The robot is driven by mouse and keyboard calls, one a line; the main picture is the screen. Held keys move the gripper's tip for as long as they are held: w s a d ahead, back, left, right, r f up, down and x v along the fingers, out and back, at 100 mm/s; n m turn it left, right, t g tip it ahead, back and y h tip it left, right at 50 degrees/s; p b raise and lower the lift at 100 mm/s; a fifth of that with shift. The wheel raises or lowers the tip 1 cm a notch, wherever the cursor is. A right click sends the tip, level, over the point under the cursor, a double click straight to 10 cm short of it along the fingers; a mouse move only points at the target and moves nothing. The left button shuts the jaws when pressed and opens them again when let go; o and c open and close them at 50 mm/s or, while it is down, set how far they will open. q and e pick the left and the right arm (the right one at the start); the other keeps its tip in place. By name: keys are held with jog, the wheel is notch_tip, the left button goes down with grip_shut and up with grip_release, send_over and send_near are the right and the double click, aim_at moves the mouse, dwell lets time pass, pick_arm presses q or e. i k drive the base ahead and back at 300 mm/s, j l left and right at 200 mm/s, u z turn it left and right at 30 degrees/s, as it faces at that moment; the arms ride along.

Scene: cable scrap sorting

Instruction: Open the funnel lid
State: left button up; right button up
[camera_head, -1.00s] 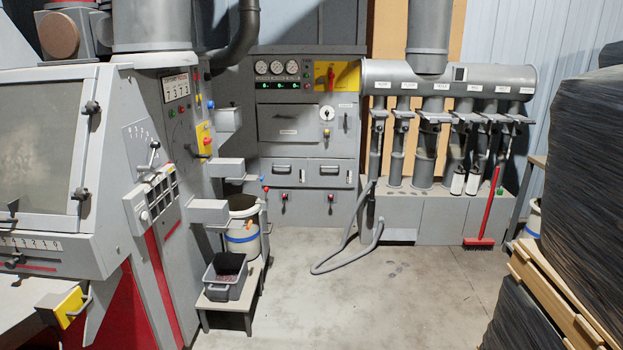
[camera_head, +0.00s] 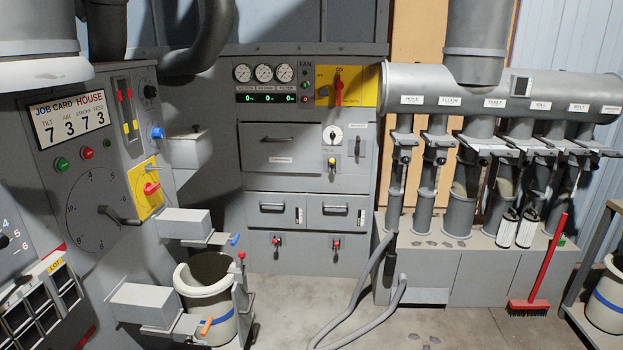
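I see nothing in the head view that I can clearly tell is the funnel or its lid. On the left stands a grey machine panel with a round dial (camera_head: 98,212) and a yellow switch plate (camera_head: 143,190). Two grey box-shaped spouts, an upper one (camera_head: 182,224) and a lower one (camera_head: 143,304), stick out from it by an open white bucket (camera_head: 229,315). The upper has a blue tab and the lower an orange tab. Neither of my grippers is in view.
A grey control cabinet (camera_head: 262,183) with gauges and drawers stands at the back. A pipe manifold (camera_head: 420,88) with labelled drops is at the right. A grey hose (camera_head: 366,318) loops onto the floor. A red broom (camera_head: 541,269) leans at the right. Some floor (camera_head: 474,326) is clear.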

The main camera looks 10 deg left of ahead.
aim_at(195, 132)
jog(key=i+u, duration=0.15)
jog(key=i, duration=0.35)
jog(key=i+l+u, duration=0.2)
jog(key=i, duration=0.35)
jog(key=i+l+u, duration=0.15)
jog(key=i, duration=0.35)
jog(key=i+l+u, duration=0.2)
jog(key=i, duration=0.25)
jog(key=i+l, duration=0.05)
jog(key=l, duration=0.05)
